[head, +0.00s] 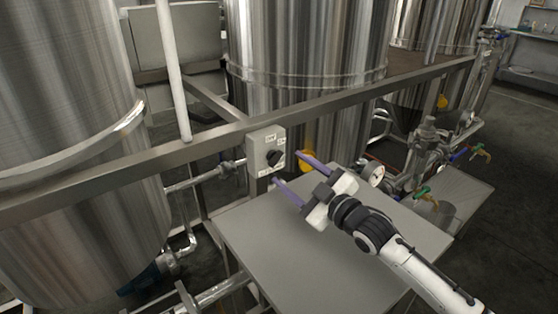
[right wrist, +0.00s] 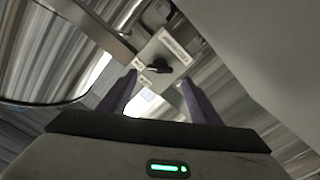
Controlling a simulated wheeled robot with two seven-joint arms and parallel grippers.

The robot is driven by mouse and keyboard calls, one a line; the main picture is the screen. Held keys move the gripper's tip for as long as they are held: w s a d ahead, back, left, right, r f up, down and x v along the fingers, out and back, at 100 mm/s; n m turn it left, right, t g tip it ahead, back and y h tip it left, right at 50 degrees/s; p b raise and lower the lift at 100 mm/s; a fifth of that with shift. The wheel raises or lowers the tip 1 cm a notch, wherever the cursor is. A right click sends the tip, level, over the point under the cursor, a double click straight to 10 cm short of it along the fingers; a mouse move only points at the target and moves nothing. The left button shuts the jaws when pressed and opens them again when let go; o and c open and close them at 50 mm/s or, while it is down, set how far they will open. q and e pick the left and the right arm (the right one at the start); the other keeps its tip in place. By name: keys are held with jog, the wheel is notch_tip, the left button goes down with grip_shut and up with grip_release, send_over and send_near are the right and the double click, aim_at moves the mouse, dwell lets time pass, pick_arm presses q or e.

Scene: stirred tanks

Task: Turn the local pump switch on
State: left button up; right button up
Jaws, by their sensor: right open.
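The local pump switch is a pale grey box (head: 258,150) with a black rotary knob (head: 274,158), fixed to the metal rail. Small white labels sit around the knob; their text is too small to read surely. My right gripper (head: 288,172) is open and empty, its purple fingers apart and pointing at the box from the right. In the right wrist view the knob (right wrist: 159,66) shows ahead, between and beyond the two fingertips (right wrist: 160,82). The fingers look apart from the knob. My left gripper is not in view.
A grey flat tabletop (head: 260,240) lies below the switch and my right arm. A metal rail (head: 190,150) runs across the front of several steel tanks (head: 300,70). Gauges (head: 375,174), pipes and colored-handled valves (head: 422,192) stand to the right of my gripper.

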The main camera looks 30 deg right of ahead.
aim_at(278, 160)
jog(key=w, duration=0.5)
jog(key=shift+w+a, duration=0.3)
jog(key=shift+a, duration=0.1)
jog(key=c, duration=1)
jog(key=shift+r+m+p, duration=0.15)
jog(key=shift+m+p, duration=0.25)
jog(key=shift+p, duration=0.1)
jog(key=shift+c, duration=0.2)
jog(key=o, duration=1)
jog(key=shift+o, duration=0.2)
jog(key=shift+s, duration=0.1)
jog(key=s, duration=0.3)
jog(key=s+d, duration=0.1)
jog(key=s, duration=0.6)
jog(key=shift+d, duration=0.25)
jog(key=shift+s+f, duration=0.1)
jog(key=shift+f, duration=0.1)
